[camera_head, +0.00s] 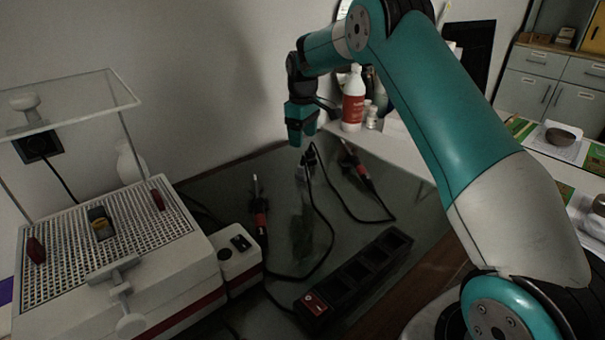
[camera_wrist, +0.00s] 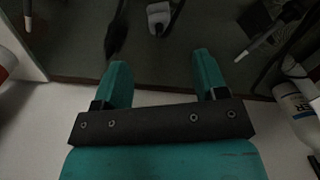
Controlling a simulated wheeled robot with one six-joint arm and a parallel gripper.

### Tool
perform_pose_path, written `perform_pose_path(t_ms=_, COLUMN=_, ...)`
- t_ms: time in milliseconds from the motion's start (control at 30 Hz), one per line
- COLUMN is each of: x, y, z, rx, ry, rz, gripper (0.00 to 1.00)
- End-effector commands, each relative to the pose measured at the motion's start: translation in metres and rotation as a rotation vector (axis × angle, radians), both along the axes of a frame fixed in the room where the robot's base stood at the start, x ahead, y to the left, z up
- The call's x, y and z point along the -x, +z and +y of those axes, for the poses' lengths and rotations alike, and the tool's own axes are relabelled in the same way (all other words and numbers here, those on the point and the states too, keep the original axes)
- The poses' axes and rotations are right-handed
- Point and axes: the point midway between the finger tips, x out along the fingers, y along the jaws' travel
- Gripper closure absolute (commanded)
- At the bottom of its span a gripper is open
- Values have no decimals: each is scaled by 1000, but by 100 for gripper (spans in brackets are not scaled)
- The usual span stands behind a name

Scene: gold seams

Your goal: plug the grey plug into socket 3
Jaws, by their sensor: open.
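A pale grey plug (camera_wrist: 158,14) with a dark cable lies on the dark mat near the top middle of the wrist view. In the head view it seems to be the small pale shape (camera_head: 303,170) just below my gripper, partly unclear. My gripper (camera_head: 300,141) points down above the back of the mat, open and empty. In the wrist view its two teal fingers (camera_wrist: 162,72) are apart with nothing between them. A black power strip (camera_head: 358,270) with several sockets in a row lies at the mat's front right. I cannot read its socket numbers.
Two red-banded tools (camera_head: 260,212) and (camera_head: 358,168) with cables lie on the mat (camera_head: 300,225). A white machine with a perforated top (camera_head: 165,262) stands at left. A bottle with a red label (camera_head: 353,100) stands behind the gripper. Cables cross the mat's middle.

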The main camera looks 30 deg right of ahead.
Motion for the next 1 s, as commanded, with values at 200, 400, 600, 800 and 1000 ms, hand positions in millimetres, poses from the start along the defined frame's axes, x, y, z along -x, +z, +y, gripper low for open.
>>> perform_pose_path(t_ms=200, x=0, y=-47, z=0, rx=0, ry=0, rz=4, gripper=34)
perform_pose_path(t_ms=400, x=0, y=-69, z=0, rx=0, ry=0, rz=1, gripper=34)
perform_pose_path(t_ms=600, x=0, y=-71, z=0, rx=0, ry=0, rz=-1, gripper=34)
perform_pose_path(t_ms=800, x=-1, y=-73, z=0, rx=0, ry=0, rz=0, gripper=34)
perform_pose_path(t_ms=1000, x=-3, y=-102, z=0, rx=0, ry=0, rz=2, gripper=34)
